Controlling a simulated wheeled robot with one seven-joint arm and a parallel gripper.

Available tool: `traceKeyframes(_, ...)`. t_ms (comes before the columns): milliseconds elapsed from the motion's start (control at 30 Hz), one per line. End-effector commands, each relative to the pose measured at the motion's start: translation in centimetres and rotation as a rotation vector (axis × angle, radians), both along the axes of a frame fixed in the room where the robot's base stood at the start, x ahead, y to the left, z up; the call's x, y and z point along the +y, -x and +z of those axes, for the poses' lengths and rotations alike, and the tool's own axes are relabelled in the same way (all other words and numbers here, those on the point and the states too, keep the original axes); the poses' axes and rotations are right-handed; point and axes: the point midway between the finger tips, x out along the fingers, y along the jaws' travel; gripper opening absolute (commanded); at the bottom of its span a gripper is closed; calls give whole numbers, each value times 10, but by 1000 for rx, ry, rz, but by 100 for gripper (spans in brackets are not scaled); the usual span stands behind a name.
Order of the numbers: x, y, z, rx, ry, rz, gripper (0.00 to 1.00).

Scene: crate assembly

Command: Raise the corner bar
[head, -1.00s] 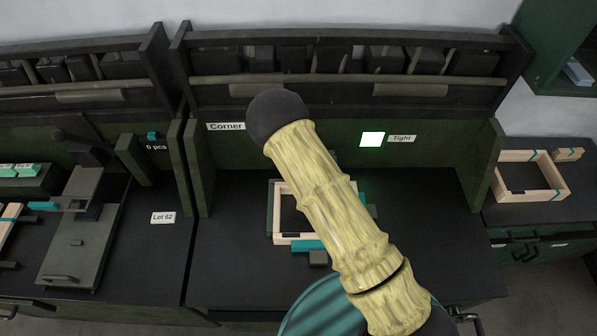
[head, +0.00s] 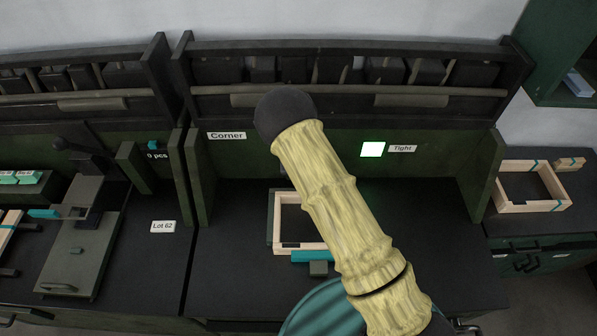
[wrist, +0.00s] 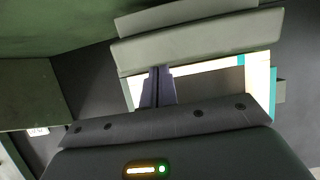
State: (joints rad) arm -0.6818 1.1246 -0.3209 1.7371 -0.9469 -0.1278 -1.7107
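A long grey-green bar (wrist: 200,38), which I take to be the corner bar, crosses the upper part of the wrist view, slightly tilted. My gripper (wrist: 157,72) shows two slim grey fingers side by side with almost no gap. Their tips meet the bar's lower edge; whether they touch it is unclear. Nothing is visible between them. A pale wooden frame (head: 276,232) lies on the middle bench and also shows behind the bar in the wrist view (wrist: 263,75). In the head view my arm hides the gripper, the bar and the frame's right part.
A "Corner" label (head: 227,136) and a lit green-white lamp (head: 372,149) beside a "Tight" label (head: 402,148) are on the back panel. Side walls (head: 199,175) bound the bench. Another wooden frame (head: 538,207) lies at right. A fixture (head: 78,250) stands at left.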

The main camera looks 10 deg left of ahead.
Motion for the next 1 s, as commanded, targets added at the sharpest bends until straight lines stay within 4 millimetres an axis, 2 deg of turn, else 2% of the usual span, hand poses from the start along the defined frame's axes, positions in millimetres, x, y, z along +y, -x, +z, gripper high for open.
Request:
traceKeyframes(33,0,-14,13,-30,-10,-7,0)
traceKeyframes(233,0,-14,24,-29,-10,-8,0)
traceKeyframes(800,0,-9,89,-9,-2,-5,0)
traceKeyframes(1000,-2,-8,101,-4,0,-6,0)
